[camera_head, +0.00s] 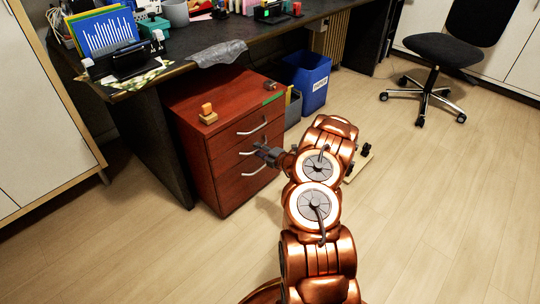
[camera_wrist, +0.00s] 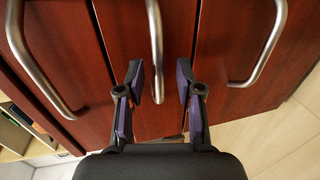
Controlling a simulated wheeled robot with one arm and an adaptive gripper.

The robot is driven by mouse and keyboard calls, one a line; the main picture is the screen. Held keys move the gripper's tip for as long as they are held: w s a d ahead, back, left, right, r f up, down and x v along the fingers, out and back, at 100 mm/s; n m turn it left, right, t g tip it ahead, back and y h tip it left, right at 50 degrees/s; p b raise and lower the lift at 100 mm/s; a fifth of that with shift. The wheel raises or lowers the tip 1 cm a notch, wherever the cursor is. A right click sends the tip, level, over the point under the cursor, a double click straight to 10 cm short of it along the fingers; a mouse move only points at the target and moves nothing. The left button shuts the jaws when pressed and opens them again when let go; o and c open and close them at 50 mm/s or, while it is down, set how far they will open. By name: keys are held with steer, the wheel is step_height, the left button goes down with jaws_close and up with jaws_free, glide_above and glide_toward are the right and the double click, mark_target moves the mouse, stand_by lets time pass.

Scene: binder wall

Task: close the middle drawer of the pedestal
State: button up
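The pedestal (camera_head: 215,120) is a red-brown wooden cabinet under the desk, with three drawer fronts and metal bar handles. The middle drawer (camera_head: 228,160) looks close to flush with the others; I cannot tell whether a small gap remains. My gripper (camera_head: 263,150) is at the right part of its front, by the middle handle. In the wrist view, my gripper (camera_wrist: 160,82) is open, with one finger on each side of the middle handle (camera_wrist: 156,45) near its end. The fingers look apart from the bar. The middle drawer front (camera_wrist: 128,40) fills the centre there.
A small wooden block object (camera_head: 207,113) stands on the pedestal top. A blue bin (camera_head: 308,80) and a grey bin (camera_head: 292,108) stand right of the pedestal. The dark desk (camera_head: 190,95) is above and behind. An office chair (camera_head: 435,60) is far right. Floor in front is mostly clear.

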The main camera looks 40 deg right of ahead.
steer(key=v, duration=1)
steer(key=shift+s, duration=0.35)
steer(key=shift+r, duration=0.15)
